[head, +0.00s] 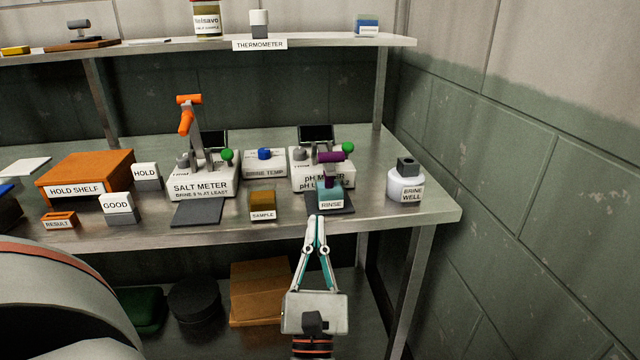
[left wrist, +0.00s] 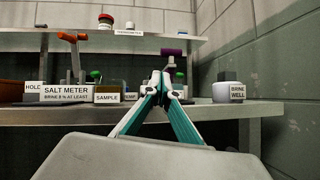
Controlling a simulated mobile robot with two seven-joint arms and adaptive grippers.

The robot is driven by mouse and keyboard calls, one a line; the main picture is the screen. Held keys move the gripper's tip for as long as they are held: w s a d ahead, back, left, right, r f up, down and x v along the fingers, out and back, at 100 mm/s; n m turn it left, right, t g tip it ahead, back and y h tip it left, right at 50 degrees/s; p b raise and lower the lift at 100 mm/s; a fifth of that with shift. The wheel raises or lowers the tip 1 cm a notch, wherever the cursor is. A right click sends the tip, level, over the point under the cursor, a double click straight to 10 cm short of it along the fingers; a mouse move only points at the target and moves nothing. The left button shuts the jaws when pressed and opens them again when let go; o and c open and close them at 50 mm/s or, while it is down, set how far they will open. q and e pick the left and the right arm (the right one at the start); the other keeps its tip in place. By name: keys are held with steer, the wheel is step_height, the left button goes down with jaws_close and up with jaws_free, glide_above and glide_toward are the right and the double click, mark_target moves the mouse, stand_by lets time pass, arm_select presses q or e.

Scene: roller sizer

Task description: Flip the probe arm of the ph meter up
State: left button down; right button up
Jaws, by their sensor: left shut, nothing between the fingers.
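The pH meter (head: 311,176) is a white box with a dark screen and a green knob, near the right end of the bench. Its probe arm (head: 331,157) has a purple top and hangs down toward a teal rinse cup (head: 330,195) on a dark pad. In the left wrist view the purple part (left wrist: 173,52) shows above my fingertips, and the meter's body is mostly hidden. My left gripper (head: 316,219) is shut and empty, at the bench's front edge just in front of the rinse cup, apart from the probe arm. My right gripper is not in view.
The salt meter (head: 203,187) with its raised orange arm (head: 187,115) stands to the left. A sample block (head: 262,198) and the brine well (head: 407,181) flank the rinse cup. A shelf (head: 350,42) runs above, and a wall stands at right.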

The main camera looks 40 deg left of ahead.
mark_target(317, 188)
arm_select(q)
steer(key=shift+r, duration=0.1)
steer(key=x, duration=0.8)
steer(key=shift+w+a+r+p, duration=0.15)
steer(key=shift+w+p, duration=0.05)
steer(key=shift+p, duration=0.2)
steer(key=shift+w+a+r, duration=0.3)
steer(key=shift+w, duration=0.1)
steer(key=shift+w+a, duration=0.1)
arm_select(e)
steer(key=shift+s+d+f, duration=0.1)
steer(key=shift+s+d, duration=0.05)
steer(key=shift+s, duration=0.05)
